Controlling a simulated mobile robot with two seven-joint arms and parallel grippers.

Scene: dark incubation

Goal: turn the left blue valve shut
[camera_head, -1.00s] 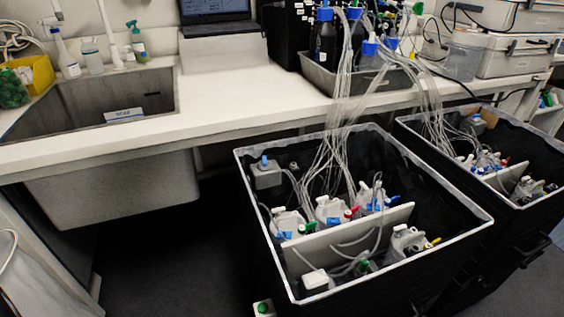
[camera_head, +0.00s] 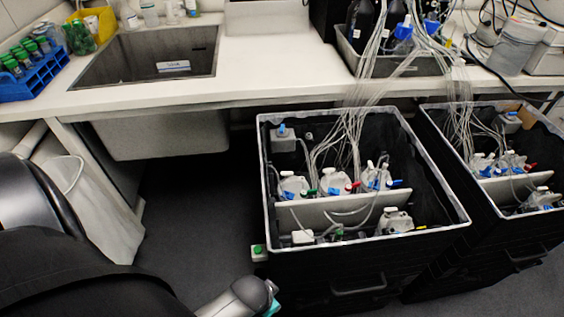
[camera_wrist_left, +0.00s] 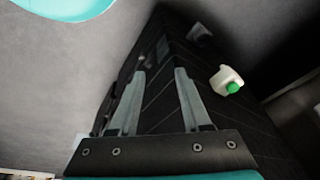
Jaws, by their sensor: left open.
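Several small blue valves show in the left black bin in the head view. One blue valve (camera_head: 282,129) sits on a grey box at the bin's back left corner. Another blue valve (camera_head: 288,195) is at the leftmost white bottle. I cannot tell which is the left valve meant, nor whether either is open or shut. My left arm comes in at the lower left of the head view, its end low in front of the bin, fingers out of frame. In the left wrist view my left gripper (camera_wrist_left: 160,73) is open and empty, facing a dark bin surface. My right gripper is not in view.
The left bin (camera_head: 364,245) has a white rim, an inner divider and many clear tubes rising to bottles. A second bin (camera_head: 487,208) stands to the right. Dark floor (camera_head: 200,215) is free to the left.

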